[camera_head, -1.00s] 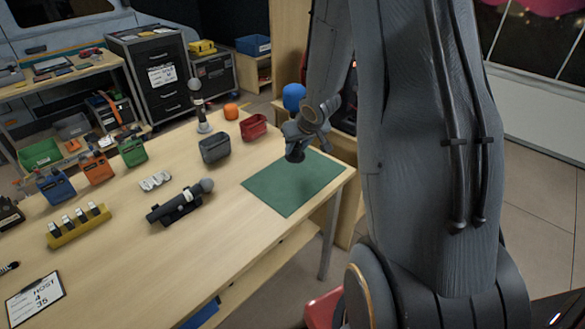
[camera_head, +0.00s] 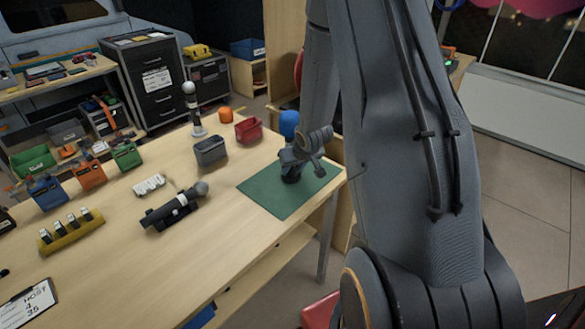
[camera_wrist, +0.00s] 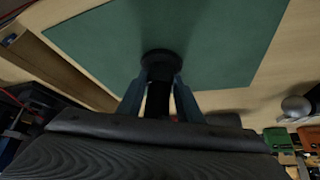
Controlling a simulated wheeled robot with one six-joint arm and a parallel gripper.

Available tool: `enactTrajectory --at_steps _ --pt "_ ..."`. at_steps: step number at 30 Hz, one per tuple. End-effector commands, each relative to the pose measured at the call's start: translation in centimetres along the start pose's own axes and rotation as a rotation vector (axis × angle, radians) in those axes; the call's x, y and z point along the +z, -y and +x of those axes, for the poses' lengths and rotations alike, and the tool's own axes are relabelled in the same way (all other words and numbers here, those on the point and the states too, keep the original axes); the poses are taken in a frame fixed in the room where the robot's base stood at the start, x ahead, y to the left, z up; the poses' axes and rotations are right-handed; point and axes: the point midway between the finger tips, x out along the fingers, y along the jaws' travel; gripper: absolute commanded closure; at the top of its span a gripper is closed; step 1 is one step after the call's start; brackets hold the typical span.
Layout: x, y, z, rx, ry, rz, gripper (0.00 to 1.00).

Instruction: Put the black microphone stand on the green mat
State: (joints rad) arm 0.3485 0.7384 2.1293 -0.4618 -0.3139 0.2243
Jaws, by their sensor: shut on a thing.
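The black microphone stand (camera_wrist: 160,62) is between the two fingers of my gripper (camera_wrist: 160,85) in the wrist view, its round dark base beyond the fingertips. In the head view, my gripper (camera_head: 296,157) is shut on the stand over the green mat (camera_head: 260,192). A blue foam top (camera_head: 289,122) shows above the gripper and the dark base (camera_head: 291,178) below it. The stand looks upright. The base is at or just above the mat; I cannot tell if it touches. The mat also shows in the wrist view (camera_wrist: 220,40) and is otherwise bare.
A grey bin (camera_head: 210,150), a red bin (camera_head: 248,130) and an orange ball-like thing (camera_head: 225,115) stand left of the mat. Another stand with a grey head (camera_head: 194,110) is farther back. A microphone in a black holder (camera_head: 175,210) lies on the table. The mat reaches the table's right edge.

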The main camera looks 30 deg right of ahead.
Motion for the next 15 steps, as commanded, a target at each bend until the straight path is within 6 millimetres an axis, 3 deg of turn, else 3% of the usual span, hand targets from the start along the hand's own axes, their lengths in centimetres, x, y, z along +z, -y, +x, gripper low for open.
enactTrajectory --at_steps 1,2,5,15 --pt "0.06 -0.01 0.18 0.0 -0.001 0.0 0.93" --pt "0.16 0.0 0.22 0.0 0.001 0.0 0.66" --pt "0.13 0.0 0.15 0.0 0.001 0.0 0.49" --pt "0.01 0.0 -0.03 0.0 0.001 0.0 0.49"
